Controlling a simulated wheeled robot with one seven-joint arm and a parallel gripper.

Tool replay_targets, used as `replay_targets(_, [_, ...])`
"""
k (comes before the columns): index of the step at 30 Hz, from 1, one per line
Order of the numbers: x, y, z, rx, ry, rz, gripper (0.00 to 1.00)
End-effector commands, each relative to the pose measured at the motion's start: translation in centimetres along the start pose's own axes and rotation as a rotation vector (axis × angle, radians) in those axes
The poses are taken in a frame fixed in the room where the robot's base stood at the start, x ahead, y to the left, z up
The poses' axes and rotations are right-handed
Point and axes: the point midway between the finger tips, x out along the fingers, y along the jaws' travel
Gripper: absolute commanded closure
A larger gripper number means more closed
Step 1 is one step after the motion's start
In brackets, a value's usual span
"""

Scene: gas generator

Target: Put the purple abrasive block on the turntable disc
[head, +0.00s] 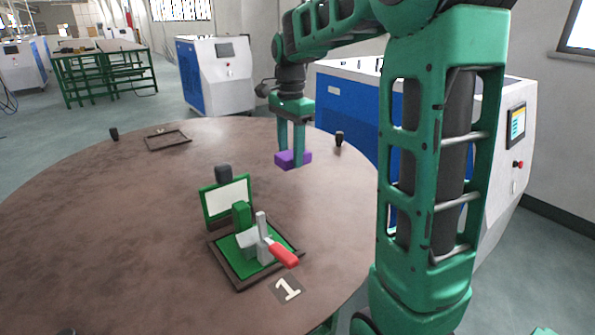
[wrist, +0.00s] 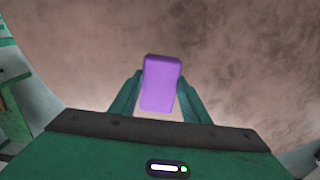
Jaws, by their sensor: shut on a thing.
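The purple abrasive block (head: 293,159) is between the fingers of my gripper (head: 292,157) in the head view. In the wrist view the block (wrist: 161,83) shows between the two green fingers of my gripper (wrist: 160,98), which is shut on it. The turntable disc (head: 120,215) is the large brown round top, and it also fills most of the wrist view (wrist: 240,50). The block is over the right back part of the disc. I cannot tell whether it touches the surface.
A green fixture (head: 252,245) with a red-handled clamp (head: 283,254) stands at the disc's front middle, near a "1" label (head: 287,289). An empty dark frame (head: 168,141) lies at the back left. A small black knob (head: 339,139) stands right of the block. The disc's left side is clear.

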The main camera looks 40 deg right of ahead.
Motion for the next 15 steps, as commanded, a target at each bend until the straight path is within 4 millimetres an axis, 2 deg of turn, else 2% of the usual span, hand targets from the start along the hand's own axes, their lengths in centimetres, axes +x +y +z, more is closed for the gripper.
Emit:
replay_targets(3, [1.2,0.8,-1.9,0.004,0.000,0.001,0.94])
replay_targets(6, [1.7,1.1,-2.8,0.002,0.000,0.000,0.94])
replay_targets(11, [2.3,1.2,-3.2,0.000,0.000,0.000,0.94])
replay_targets(15, [3.8,1.2,-3.2,0.000,-0.001,0.002,0.94])
